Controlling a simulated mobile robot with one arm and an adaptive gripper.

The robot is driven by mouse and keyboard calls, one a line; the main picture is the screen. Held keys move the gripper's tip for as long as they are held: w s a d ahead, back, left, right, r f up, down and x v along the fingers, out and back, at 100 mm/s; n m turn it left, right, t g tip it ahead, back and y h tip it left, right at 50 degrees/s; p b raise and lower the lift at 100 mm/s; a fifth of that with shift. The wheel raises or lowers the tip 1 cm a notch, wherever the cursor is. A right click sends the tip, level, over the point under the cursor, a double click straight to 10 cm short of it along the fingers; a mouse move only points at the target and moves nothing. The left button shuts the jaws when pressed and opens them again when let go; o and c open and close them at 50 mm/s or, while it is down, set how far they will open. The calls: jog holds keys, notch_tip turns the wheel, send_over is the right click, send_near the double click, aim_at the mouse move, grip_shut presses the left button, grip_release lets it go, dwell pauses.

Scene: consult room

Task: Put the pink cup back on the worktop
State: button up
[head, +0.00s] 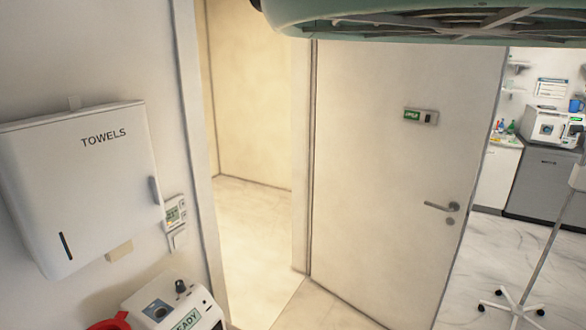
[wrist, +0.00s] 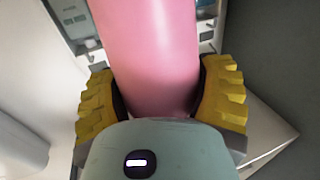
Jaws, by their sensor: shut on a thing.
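The pink cup (wrist: 152,55) fills the upper middle of the wrist view. My gripper (wrist: 160,95) is shut on it, with a yellow ribbed finger pressed against each side. The top of the cup runs out of the frame, so its rim is hidden. The head view shows neither the cup nor my gripper. A worktop (head: 505,141) shows at the far right of the head view, beyond the door. I cannot tell whether it is the task's worktop.
An open white door (head: 390,180) stands in the middle of the head view, beside a doorway at its left. A towel dispenser (head: 80,190) hangs on the left wall. A wheeled stand (head: 522,300) is at the right. A white machine (head: 552,127) sits at the far back.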

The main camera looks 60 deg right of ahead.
jog(key=shift+w, duration=0.15)
jog(key=shift+w+d+m+h, duration=0.15)
jog(key=shift+w+d+h, duration=0.15)
jog(key=shift+w, duration=0.35)
jog(key=shift+w+d+m+h, duration=0.15)
jog(key=shift+w+d+h, duration=0.1)
jog(key=shift+w, duration=0.35)
jog(key=shift+m+t+h, duration=0.3)
jog(key=shift+t+h, duration=0.05)
jog(key=shift+t, duration=0.05)
jog(key=w, duration=0.1)
jog(key=w+d, duration=0.1)
jog(key=w, duration=0.1)
jog(key=w+d, duration=0.1)
jog(key=shift+w+r, duration=0.25)
jog(key=shift+w, duration=0.05)
jog(key=shift+w+d, duration=0.15)
jog(key=shift+w, duration=0.1)
